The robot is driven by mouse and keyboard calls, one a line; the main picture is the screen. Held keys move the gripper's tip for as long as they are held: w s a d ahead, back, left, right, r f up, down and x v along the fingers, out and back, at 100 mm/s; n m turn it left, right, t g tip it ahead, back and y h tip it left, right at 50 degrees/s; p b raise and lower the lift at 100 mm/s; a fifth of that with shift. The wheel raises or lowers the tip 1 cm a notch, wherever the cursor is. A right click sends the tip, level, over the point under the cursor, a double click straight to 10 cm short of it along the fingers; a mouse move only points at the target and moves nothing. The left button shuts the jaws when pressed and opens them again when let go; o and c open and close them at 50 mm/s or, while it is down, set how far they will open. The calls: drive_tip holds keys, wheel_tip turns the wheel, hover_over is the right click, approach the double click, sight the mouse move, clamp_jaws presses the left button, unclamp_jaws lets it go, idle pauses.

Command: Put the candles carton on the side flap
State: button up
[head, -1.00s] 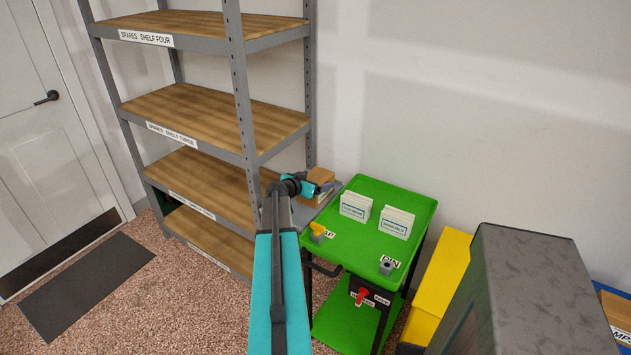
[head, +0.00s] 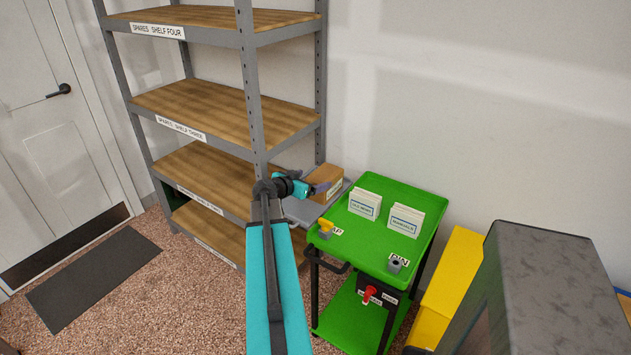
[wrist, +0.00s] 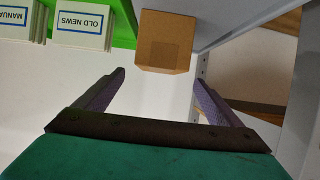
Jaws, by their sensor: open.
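A brown carton (head: 327,178) sits on the grey side flap (head: 301,212) at the left side of the green cart (head: 375,235). Its pale label is too small to read, so I cannot confirm that it says candles. My gripper (head: 318,189) is just in front of the carton in the head view, partly covering it. In the wrist view, the carton (wrist: 165,42) stands beyond my open, empty gripper (wrist: 159,76), with a gap between it and the fingertips. The grey flap (wrist: 215,18) shows beside and behind it.
The cart top holds white card stacks (head: 405,220), one marked OLD NEWS (wrist: 85,24), a yellow-topped fitting (head: 326,229) and a grey fitting (head: 395,264). A steel shelf rack (head: 250,90) stands close at left. A yellow box (head: 448,285) is at right.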

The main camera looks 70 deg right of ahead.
drive_tip(key=shift+v, duration=1.2)
drive_tip(key=shift+w, duration=0.1)
